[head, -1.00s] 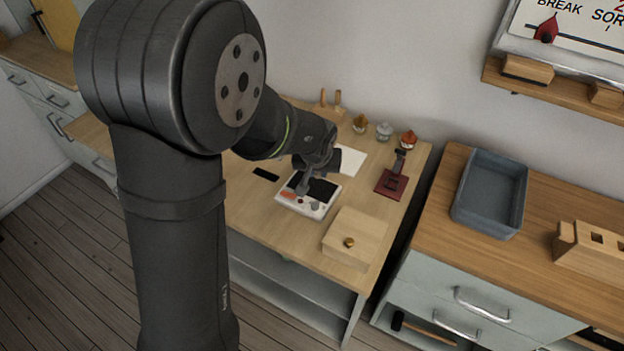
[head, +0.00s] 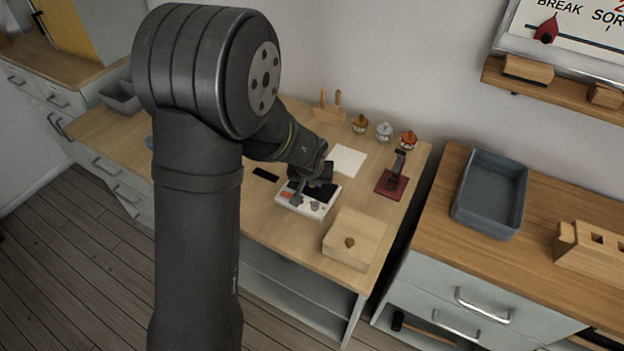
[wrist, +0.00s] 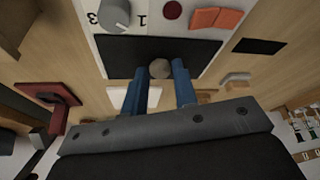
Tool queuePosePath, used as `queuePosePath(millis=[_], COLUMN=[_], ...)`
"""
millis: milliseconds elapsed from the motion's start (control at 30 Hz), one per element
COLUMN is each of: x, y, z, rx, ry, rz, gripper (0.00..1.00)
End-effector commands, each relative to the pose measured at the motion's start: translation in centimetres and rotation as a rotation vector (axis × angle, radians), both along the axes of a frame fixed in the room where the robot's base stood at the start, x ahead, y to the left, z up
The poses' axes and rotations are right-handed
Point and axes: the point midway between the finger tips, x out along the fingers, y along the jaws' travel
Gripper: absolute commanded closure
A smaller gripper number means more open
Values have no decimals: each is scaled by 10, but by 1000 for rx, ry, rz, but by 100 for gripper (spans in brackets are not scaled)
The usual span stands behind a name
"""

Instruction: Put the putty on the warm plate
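The putty is a small grey-beige ball (wrist: 160,68) in the wrist view, between the tips of my gripper's two blue fingers (wrist: 161,72). The fingers sit close on both sides of it, and my gripper appears shut on it. Behind the ball lies the warm plate's black top (wrist: 120,55), set in a white unit with a grey knob and an orange-red switch. Whether the ball touches the plate is unclear. In the head view my gripper (head: 297,199) is over the white unit with the black plate (head: 324,192); the putty is not distinguishable there.
A dark red stand (head: 391,185), white sheet (head: 347,160) and small lidded jars (head: 384,131) are behind. A black slab (head: 266,174) lies to the left. A grey bin (head: 490,193) is on the right counter.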

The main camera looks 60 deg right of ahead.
Motion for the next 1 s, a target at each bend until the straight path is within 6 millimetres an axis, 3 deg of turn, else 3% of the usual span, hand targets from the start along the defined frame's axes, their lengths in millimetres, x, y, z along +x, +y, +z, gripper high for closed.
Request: queuePosePath(millis=[67,467,1000], x=[0,0,-13], y=[0,1,31], z=[0,7,88], rx=[0,-2,-4], ry=[0,0,-1], rz=[0,0,0], gripper=[59,59,59])
